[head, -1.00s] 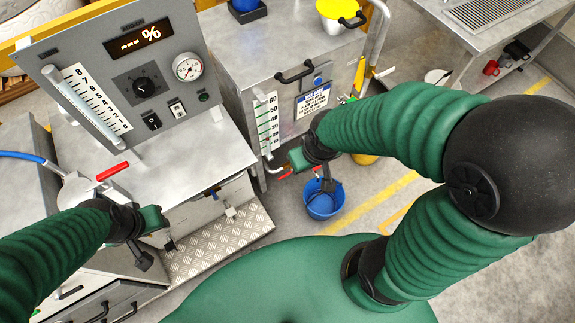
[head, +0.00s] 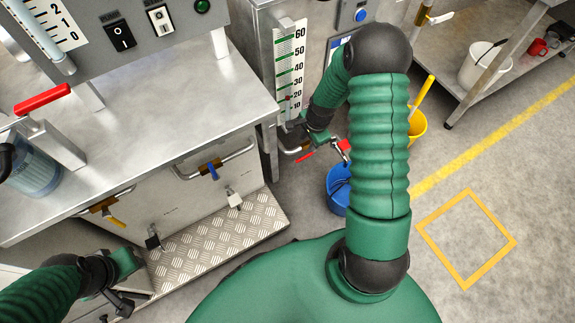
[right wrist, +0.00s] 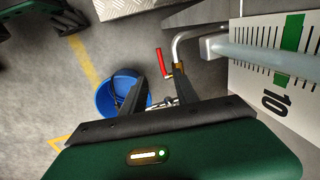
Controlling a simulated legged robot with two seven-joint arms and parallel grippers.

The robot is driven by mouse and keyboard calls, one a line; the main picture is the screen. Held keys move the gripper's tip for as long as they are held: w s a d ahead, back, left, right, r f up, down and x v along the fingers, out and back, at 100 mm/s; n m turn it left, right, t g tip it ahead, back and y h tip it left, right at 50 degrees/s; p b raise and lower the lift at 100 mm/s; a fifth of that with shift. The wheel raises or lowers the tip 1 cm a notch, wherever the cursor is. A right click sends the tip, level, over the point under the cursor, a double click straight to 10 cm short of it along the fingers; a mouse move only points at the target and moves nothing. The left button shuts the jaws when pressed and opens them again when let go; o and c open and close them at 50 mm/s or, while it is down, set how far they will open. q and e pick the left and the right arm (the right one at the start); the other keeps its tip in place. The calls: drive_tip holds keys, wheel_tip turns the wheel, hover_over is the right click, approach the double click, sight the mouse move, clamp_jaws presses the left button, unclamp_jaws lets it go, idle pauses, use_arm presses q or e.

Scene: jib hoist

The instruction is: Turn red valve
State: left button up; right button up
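A red valve lever (head: 306,156) sits on the bent pipe below the gauge of the steel tank. In the right wrist view the red lever (right wrist: 165,62) stands just beyond the fingertips, near the pipe. My right gripper (head: 340,150) is beside this pipe, partly hidden by my arm in the head view. In the right wrist view its two fingers (right wrist: 160,80) are apart, and I see no red lever clamped between them. A second red handle (head: 42,99) is on the left bench. My left gripper (head: 122,297) is low at the left, away from both; its finger opening is unclear.
A blue bucket (head: 338,190) stands on the floor below the pipe; it also shows in the right wrist view (right wrist: 122,93). A yellow bucket (head: 416,128) is behind my right arm. A tread-plate step (head: 215,245) fronts the bench. Floor is clear at the right.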

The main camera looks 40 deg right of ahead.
drive_tip(key=w+f+b, duration=0.1)
drive_tip(key=f+b, duration=0.1)
drive_tip(key=f, duration=0.3)
drive_tip(key=w+f+b, duration=0.1)
drive_tip(key=f+b, duration=0.2)
drive_tip(key=f, duration=0.2)
drive_tip(key=w+f+b, duration=0.1)
drive_tip(key=f+b, duration=0.2)
drive_tip(key=f, duration=0.3)
clamp_jaws()
drive_tip(key=shift+d+r, duration=0.1)
idle(0.6)
